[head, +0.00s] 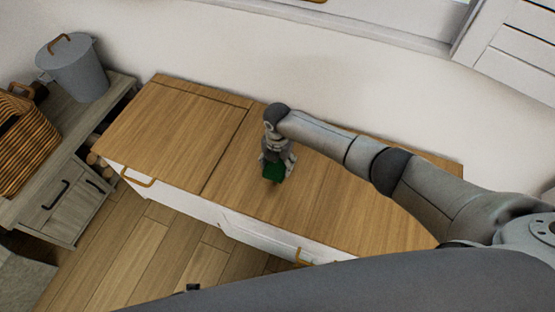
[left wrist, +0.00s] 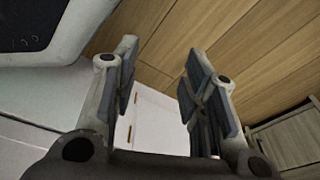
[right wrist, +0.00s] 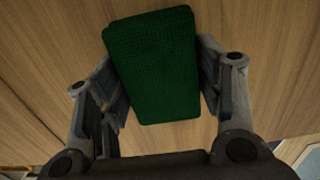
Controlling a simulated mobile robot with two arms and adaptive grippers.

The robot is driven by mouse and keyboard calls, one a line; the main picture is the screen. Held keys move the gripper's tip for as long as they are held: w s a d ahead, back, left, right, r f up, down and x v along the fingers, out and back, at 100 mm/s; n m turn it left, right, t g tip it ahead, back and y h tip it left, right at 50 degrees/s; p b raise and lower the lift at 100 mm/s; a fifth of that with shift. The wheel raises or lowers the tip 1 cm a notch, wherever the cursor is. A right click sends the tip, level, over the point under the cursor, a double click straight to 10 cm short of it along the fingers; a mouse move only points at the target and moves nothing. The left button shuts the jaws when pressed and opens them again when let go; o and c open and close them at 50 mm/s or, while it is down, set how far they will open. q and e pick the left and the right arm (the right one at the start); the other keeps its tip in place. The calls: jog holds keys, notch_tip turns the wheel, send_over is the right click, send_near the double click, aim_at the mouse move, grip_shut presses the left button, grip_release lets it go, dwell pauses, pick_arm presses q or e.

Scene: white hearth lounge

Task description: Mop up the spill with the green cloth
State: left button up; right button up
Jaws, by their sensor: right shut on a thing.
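The green cloth (head: 274,172) is a small dark green block in the head view, at the fingertips of my right gripper (head: 272,160) over the wooden cabinet top (head: 310,190). In the right wrist view the cloth (right wrist: 153,65) fills the space between the two fingers of the right gripper (right wrist: 158,80), which is shut on it. I cannot tell whether the cloth touches the wood. No spill can be made out in these views. My left gripper (left wrist: 158,85) is open and empty in the left wrist view, with white cabinet fronts and wooden floor beyond it.
A grey lidded bucket (head: 75,68) and a woven basket (head: 20,140) stand on a grey wooden unit (head: 50,208) at the left. The white wall (head: 330,70) runs behind the cabinet. The cabinet top is clear around the cloth.

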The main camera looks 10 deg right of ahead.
jog(key=shift+s, duration=0.3)
jog(key=shift+s+a+p, duration=0.1)
jog(key=shift+s+p, duration=0.15)
jog(key=shift+p, duration=0.2)
jog(key=shift+s, duration=0.15)
jog(key=shift+s+p, duration=0.2)
jog(key=shift+p, duration=0.1)
jog(key=shift+s+a, duration=0.15)
jog(key=shift+s, duration=0.05)
jog(key=shift+s+p, duration=0.1)
jog(key=shift+p, duration=0.2)
pick_arm(q)
jog(key=s+a+f, duration=0.2)
jog(key=s+f, duration=0.2)
jog(key=shift+s+a, duration=0.15)
jog(key=shift+s, duration=0.2)
pick_arm(e)
jog(key=shift+s, duration=0.15)
